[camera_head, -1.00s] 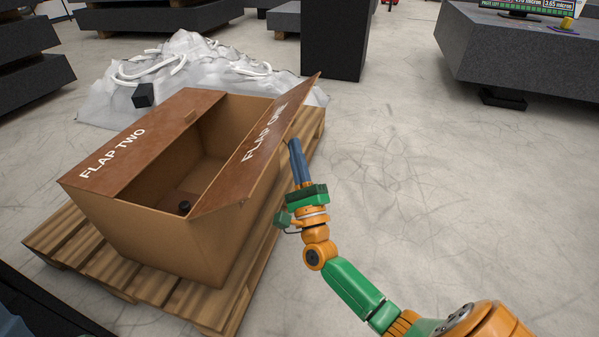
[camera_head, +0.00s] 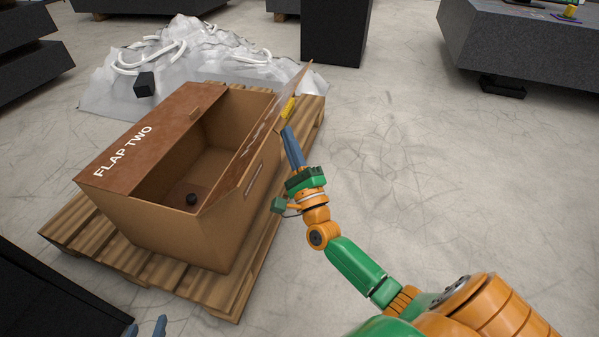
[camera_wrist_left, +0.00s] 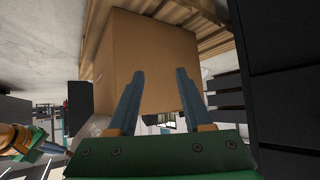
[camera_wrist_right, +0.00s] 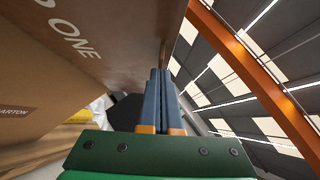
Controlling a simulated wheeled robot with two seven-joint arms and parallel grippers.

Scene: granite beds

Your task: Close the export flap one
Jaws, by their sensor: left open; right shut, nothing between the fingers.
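The open carton (camera_head: 185,225) holds export flap one (camera_head: 262,135) on its right side. That flap stands steeply raised, seen nearly edge-on in the head view; its lettered face also shows in the right wrist view (camera_wrist_right: 125,35). My right gripper (camera_head: 287,131) is shut and empty on the flap's outer side. Its fingertips are close against the flap; contact is unclear. My left gripper (camera_head: 148,326) barely shows at the bottom of the head view. In the left wrist view its fingers (camera_wrist_left: 160,80) are open and empty, with the carton (camera_wrist_left: 150,55) beyond them.
Flap two (camera_head: 135,140) lies over the carton's left side. A small black object (camera_head: 191,199) is inside. The carton stands on a wooden pallet (camera_head: 215,297). A yellow object (camera_head: 288,108) shows behind flap one. Plastic-wrapped material (camera_head: 180,60) lies behind. Floor at right is clear.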

